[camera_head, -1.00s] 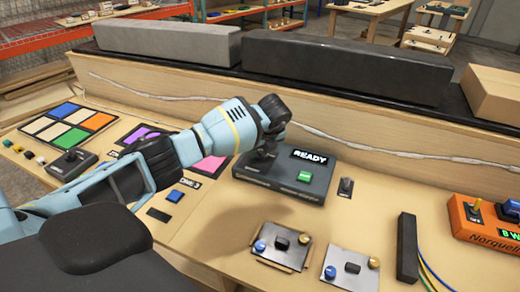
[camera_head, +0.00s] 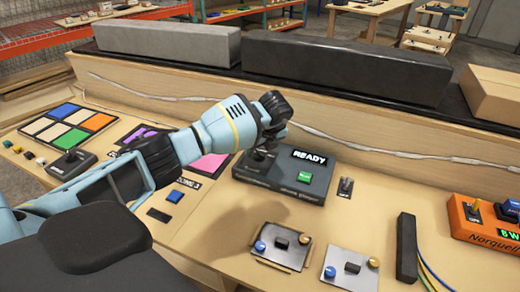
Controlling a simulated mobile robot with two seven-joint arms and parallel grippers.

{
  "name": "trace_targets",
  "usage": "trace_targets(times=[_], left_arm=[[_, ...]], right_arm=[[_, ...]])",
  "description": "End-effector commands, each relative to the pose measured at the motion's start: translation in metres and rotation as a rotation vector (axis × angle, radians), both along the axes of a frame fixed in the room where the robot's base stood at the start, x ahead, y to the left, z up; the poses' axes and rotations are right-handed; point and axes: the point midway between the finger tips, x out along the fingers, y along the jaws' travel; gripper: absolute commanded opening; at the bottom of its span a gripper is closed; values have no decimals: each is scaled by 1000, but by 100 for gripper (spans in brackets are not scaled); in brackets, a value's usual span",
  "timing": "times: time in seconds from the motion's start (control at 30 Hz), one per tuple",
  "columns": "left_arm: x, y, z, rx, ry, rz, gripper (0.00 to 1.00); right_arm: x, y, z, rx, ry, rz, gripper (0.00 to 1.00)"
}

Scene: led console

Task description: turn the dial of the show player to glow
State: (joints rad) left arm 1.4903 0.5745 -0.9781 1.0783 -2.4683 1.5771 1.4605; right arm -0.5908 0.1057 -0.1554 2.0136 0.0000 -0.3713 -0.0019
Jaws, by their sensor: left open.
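The show player (camera_head: 285,187) is a dark box on the wooden bench. It has a lit display (camera_head: 309,157) reading READY and a green button (camera_head: 304,177). My left gripper (camera_head: 261,152) points down over the left part of its top, with its arm coming in from the left. The gripper is open, though its fingers are dark and hard to make out. The dial is hidden or cannot be told apart behind the fingers, and I cannot tell whether they touch it. My right gripper is not in view.
A small switch (camera_head: 345,188) stands right of the player. Two metal plates with knobs (camera_head: 281,246) lie in front. A black bar (camera_head: 406,250) and an orange box (camera_head: 486,219) are at right. A joystick box (camera_head: 71,164) and colored pads (camera_head: 68,125) are at left. A wooden ledge rises behind.

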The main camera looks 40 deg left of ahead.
Motion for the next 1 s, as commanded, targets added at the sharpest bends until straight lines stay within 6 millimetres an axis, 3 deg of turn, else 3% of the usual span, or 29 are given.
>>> trace_targets(times=[0.2,0.4,1.0], left_arm=[[-5,-12,37,0,-6,-1,56],[-9,-19,55,1,-3,1,56],[-11,-21,59,1,-2,1,56]], right_arm=[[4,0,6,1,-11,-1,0],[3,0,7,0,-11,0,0],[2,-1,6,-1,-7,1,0]])
